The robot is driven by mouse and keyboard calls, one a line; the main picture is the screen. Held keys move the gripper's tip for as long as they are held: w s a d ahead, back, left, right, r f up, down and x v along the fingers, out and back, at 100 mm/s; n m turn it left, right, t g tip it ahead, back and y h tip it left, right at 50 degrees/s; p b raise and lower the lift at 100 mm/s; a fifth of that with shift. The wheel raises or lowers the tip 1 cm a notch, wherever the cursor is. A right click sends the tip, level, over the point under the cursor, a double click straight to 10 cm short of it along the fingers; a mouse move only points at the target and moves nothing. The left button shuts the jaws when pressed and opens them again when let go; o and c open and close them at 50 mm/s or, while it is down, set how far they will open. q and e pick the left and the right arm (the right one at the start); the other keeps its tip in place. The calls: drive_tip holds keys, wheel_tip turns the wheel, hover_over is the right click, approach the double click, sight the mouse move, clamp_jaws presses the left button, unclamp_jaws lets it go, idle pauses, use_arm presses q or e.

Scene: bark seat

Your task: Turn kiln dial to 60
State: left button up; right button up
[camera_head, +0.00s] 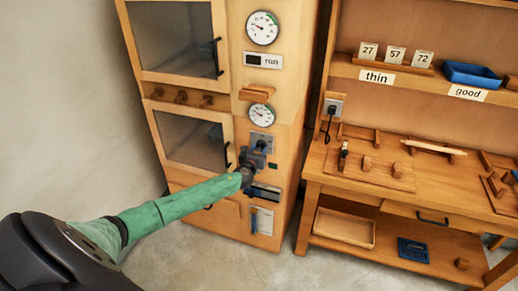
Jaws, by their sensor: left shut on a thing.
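The kiln is a tall wooden cabinet (284,75) with two glass doors on its left and a control column on its right. A round gauge (262,28) sits at the top of the column and a second gauge (260,115) lower down. Below the lower gauge, a dark dial knob (262,144) sits on a grey plate. My left gripper (259,152) reaches in from the left and is shut at this knob. Its jaws partly hide the knob, so its pointer and any numbers cannot be read. My right gripper is out of view.
A panel marked "run" (263,60) and a wooden ledge (257,93) lie above the lower gauge. A wooden workbench (318,165) stands to the right, with number cards (395,56) and a blue tray (471,74) on its shelf. Bare floor lies in front.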

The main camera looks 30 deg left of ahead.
use_arm(q)
drive_tip(key=shift+f, duration=0.2)
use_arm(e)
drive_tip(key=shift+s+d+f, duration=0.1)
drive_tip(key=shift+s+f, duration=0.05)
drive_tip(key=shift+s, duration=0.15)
use_arm(q)
drive_tip(key=o, duration=1)
drive_tip(key=shift+c, duration=0.2)
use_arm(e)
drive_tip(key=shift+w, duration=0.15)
use_arm(q)
drive_tip(key=shift+r, duration=0.1)
drive_tip(key=shift+s, duration=0.1)
drive_tip(key=shift+s+d, duration=0.1)
drive_tip(key=shift+s, duration=0.1)
drive_tip(key=b+v, duration=0.2)
drive_tip(key=v, duration=0.5)
drive_tip(key=shift+b, duration=0.35)
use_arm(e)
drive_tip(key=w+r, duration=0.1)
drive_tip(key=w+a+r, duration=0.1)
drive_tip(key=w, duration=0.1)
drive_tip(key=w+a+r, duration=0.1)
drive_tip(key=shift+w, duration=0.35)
